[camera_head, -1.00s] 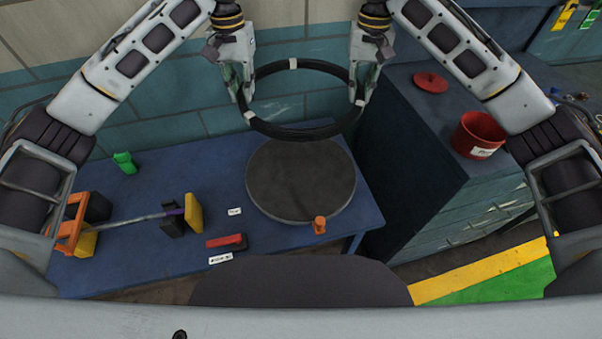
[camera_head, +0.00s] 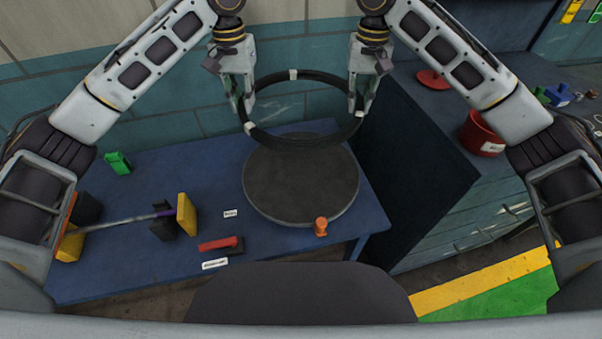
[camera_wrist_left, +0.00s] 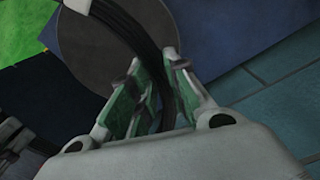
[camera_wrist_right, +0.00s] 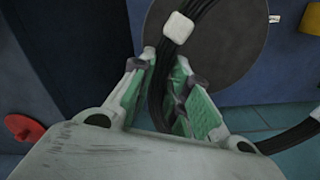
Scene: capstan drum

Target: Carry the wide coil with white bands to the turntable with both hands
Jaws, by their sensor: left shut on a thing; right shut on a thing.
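The wide black coil with white bands (camera_head: 290,142) is held up between my two grippers in the head view, above the back part of the turntable. My left gripper (camera_head: 244,108) is shut on its left side, and my right gripper (camera_head: 356,104) is shut on its right side. The coil passes between the fingers in the left wrist view (camera_wrist_left: 152,75) and the right wrist view (camera_wrist_right: 168,80). The turntable (camera_head: 300,185) is a dark grey round disc on the blue table, with nothing seen lying on it. The coil hides part of its back edge.
An orange knob (camera_head: 321,227) stands at the turntable's front edge. A red block (camera_head: 220,245), a yellow-ended bar clamp (camera_head: 187,214) and a green object (camera_head: 118,163) are on the blue table (camera_head: 130,270). A dark cabinet with a red bin (camera_head: 482,133) stands at right.

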